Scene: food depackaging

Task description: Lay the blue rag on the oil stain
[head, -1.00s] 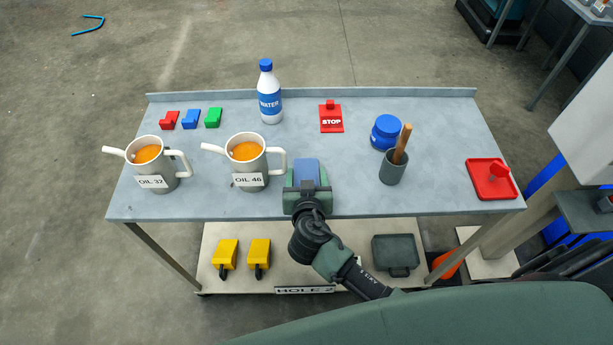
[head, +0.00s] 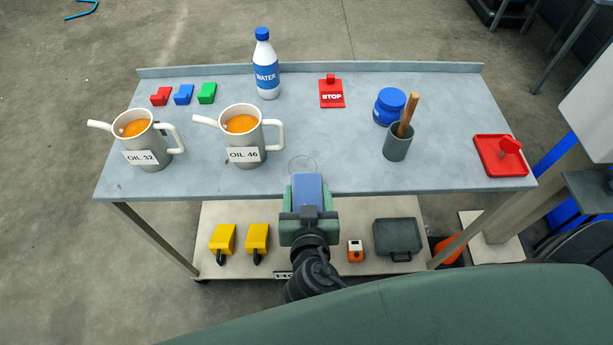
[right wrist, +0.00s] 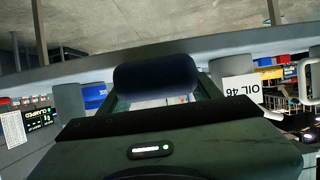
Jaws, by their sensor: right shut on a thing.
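The blue rag (head: 308,188) is in my right gripper (head: 308,214), which is shut on it. In the head view, the rag and gripper overlap the table's front edge; their exact height above it is unclear. In the right wrist view, the rag (right wrist: 155,76) is a dark blue roll across the jaws. A faint round outline (head: 303,158) on the grey table (head: 220,183), just beyond the rag, may be the oil stain. My left gripper is not in view.
The OIL 46 jug (head: 243,135) stands left of the rag, and the OIL 32 jug (head: 147,140) farther left. A grey cup (head: 397,147) with a wooden handle, a blue jar (head: 389,106) and a red tray (head: 505,168) are to the right. The table's middle is clear.

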